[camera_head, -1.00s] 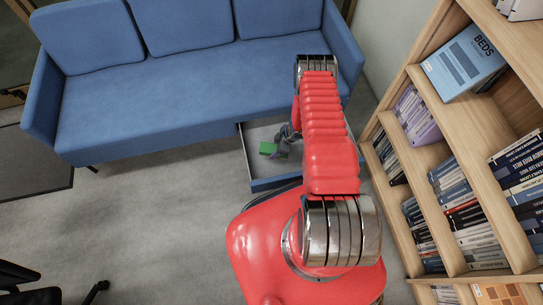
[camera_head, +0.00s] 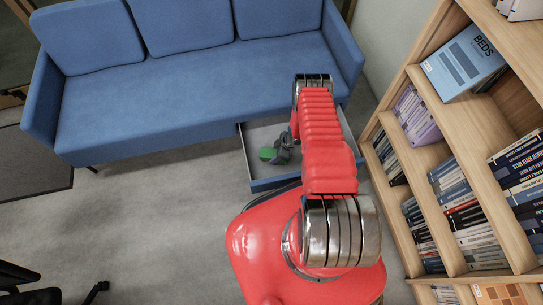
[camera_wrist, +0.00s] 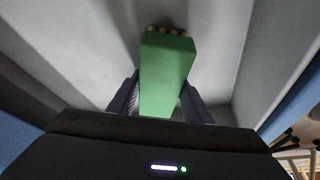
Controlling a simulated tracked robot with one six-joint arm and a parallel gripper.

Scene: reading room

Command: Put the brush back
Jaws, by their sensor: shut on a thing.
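The green brush (camera_wrist: 165,75) is between the two fingers of my gripper (camera_wrist: 160,98) in the wrist view, with pale round tufts at its far end. My gripper is shut on it. In the head view the brush (camera_head: 267,153) shows as a small green patch beside my gripper (camera_head: 282,150), inside the open drawer (camera_head: 262,184) under the sofa. The drawer's pale floor lies beyond the brush in the wrist view. My arm hides the right part of the drawer. I cannot tell whether the brush touches the drawer floor.
The blue sofa (camera_head: 190,95) stands behind and above the drawer. A wooden bookshelf (camera_head: 425,158) full of books stands close on the right. Grey floor (camera_head: 150,215) is clear to the left. A dark table (camera_head: 35,165) and part of a black chair (camera_head: 30,280) are at the left edge.

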